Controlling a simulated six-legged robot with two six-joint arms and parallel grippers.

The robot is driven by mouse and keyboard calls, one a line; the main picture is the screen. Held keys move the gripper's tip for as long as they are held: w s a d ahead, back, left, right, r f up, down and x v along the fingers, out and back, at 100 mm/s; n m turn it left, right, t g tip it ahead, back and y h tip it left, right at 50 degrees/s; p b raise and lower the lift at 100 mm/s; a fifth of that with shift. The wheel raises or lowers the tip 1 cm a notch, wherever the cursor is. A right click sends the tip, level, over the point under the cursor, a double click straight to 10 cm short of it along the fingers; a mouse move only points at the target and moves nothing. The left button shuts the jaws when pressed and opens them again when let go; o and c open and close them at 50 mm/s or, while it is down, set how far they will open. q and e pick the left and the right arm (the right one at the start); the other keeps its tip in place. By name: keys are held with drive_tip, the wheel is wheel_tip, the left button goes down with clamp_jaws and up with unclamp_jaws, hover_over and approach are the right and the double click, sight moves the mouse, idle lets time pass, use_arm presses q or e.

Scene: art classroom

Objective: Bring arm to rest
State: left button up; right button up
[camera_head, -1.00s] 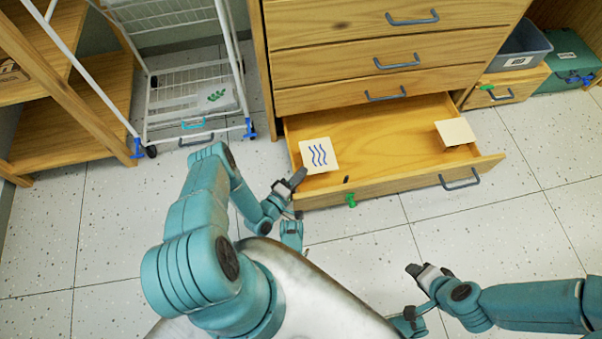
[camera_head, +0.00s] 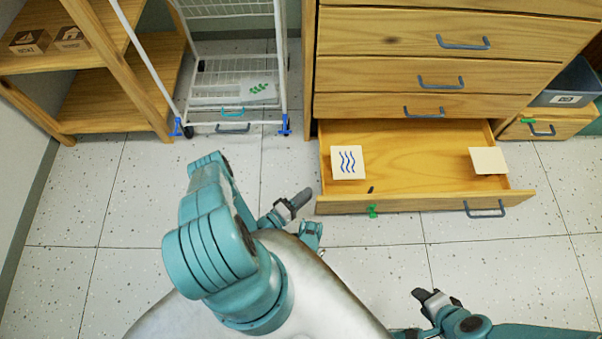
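My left arm, teal, comes up from the lower left over my pale rounded body. Its gripper (camera_head: 297,202) points up and right, its dark tip close to the left front corner of the open drawer (camera_head: 420,203). It appears to hold nothing; whether its fingers are parted is too small to tell. My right gripper (camera_head: 429,296) is low at the right, over bare floor, with its arm running off to the lower right. Nothing shows in it, and its finger gap cannot be made out.
A green clip (camera_head: 372,211) is on the drawer front. A white wire cart (camera_head: 236,70) and wooden shelf (camera_head: 110,117) stand left. Floor tiles in front are clear.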

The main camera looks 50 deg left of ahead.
use_arm(q)
drive_tip(key=shift+s, duration=0.95)
